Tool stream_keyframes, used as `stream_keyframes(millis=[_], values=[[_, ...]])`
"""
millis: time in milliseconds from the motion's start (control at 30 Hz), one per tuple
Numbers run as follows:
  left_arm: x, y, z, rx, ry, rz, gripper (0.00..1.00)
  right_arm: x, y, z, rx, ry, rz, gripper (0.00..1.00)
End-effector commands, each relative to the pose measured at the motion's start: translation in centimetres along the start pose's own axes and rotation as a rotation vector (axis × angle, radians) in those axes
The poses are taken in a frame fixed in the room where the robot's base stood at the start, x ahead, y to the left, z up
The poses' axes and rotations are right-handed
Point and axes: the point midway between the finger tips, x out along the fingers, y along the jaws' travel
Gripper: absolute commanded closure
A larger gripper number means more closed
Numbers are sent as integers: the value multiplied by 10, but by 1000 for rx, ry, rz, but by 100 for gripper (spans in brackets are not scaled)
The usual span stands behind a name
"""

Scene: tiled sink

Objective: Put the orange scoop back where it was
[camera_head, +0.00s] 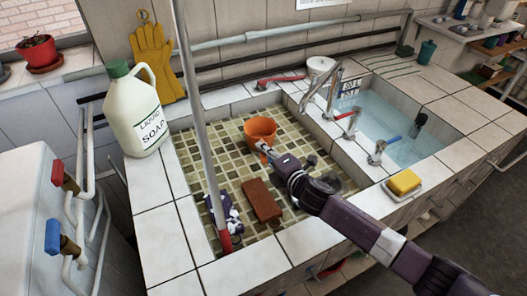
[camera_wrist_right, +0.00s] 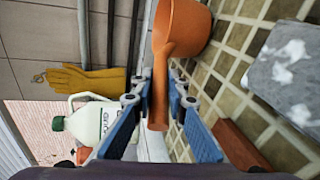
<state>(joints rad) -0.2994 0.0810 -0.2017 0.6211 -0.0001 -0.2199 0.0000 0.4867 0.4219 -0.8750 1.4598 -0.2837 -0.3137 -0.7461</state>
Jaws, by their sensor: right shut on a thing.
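The orange scoop (camera_head: 260,131) is in the left, tiled basin, toward its back; it also shows in the right wrist view (camera_wrist_right: 184,30). My right gripper (camera_head: 268,151) reaches in from the lower right. Its blue-padded fingers (camera_wrist_right: 159,105) are shut on the scoop's handle, which lies between them in the wrist view. I cannot tell whether the scoop touches the basin floor.
A soap jug (camera_head: 135,112) stands left; a yellow sponge (camera_head: 404,182) sits right. The right basin (camera_head: 385,120) holds water.

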Motion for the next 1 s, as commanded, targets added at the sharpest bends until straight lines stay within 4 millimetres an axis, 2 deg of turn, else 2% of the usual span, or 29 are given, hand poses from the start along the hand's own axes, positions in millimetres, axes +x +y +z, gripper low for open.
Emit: stream_keyframes(millis=[367,400,567,1000], values=[[6,1,0,-1,0,1,60,2,-6,-1,0,0,1,100],[5,1,0,-1,0,1,60,2,-7,-1,0,0,0,85],[5,1,1,-2,-1,1,60,2,-6,-1,0,0,0,69],[-1,1,0,-3,-1,1,60,-4,1,1,-1,-1,-1,69]])
